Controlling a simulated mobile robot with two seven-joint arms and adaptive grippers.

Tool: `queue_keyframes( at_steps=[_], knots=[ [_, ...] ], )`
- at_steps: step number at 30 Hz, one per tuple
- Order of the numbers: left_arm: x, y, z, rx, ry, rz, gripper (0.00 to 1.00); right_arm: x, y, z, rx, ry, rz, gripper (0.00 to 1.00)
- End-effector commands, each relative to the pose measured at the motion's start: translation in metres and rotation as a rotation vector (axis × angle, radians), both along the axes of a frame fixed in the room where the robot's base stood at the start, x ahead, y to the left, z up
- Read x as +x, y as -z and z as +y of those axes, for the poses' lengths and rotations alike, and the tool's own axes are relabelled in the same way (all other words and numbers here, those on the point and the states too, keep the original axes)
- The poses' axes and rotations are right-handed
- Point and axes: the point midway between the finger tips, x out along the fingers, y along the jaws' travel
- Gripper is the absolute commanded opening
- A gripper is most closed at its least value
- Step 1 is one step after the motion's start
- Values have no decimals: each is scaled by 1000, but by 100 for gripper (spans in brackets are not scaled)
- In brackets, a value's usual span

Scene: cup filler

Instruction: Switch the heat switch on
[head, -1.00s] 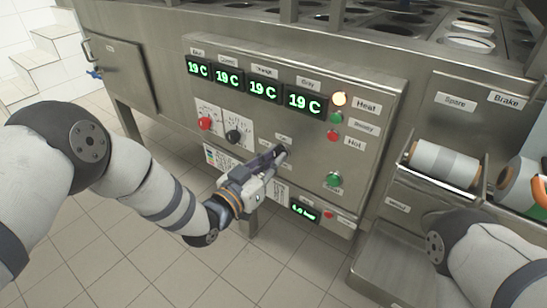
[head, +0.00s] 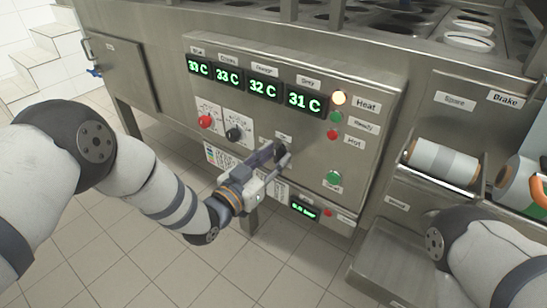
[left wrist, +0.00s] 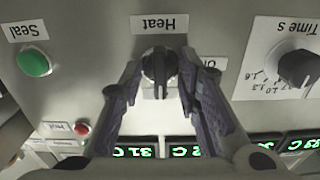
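The heat switch (left wrist: 158,66) is a dark rotary knob below the "Heat" label in the left wrist view, which shows the panel upside down. An "On" label (left wrist: 211,64) beside it is partly hidden by a finger. My left gripper (head: 279,158) is at the panel front, and its fingers stand apart on either side of the knob with visible gaps, so it is open. In the head view the knob is mostly hidden by the fingers. The Heat lamp (head: 339,98) glows yellow. The temperature displays (head: 263,90) read 33, 33, 32 and 31 C. My right gripper is not in view.
The panel also has a red knob (head: 206,122), a black time knob (head: 234,134) and a green Seal button (head: 333,178). A film roll (head: 443,162) sits at the right. Tiled floor lies below the left arm.

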Motion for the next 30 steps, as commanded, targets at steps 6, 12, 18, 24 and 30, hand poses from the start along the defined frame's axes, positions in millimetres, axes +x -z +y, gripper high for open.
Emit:
queue_keyframes(
  at_steps=[6,12,18,24,30],
  knots=[
    [-3,0,3,0,-1,1,30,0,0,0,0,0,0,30],
    [-40,1,30,0,-2,6,30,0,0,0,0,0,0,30],
    [-80,0,59,0,-2,3,30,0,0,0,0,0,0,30],
    [-97,0,71,0,-1,1,30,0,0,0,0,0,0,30],
    [-97,0,71,0,-1,0,30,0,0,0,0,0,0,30]
  ],
)
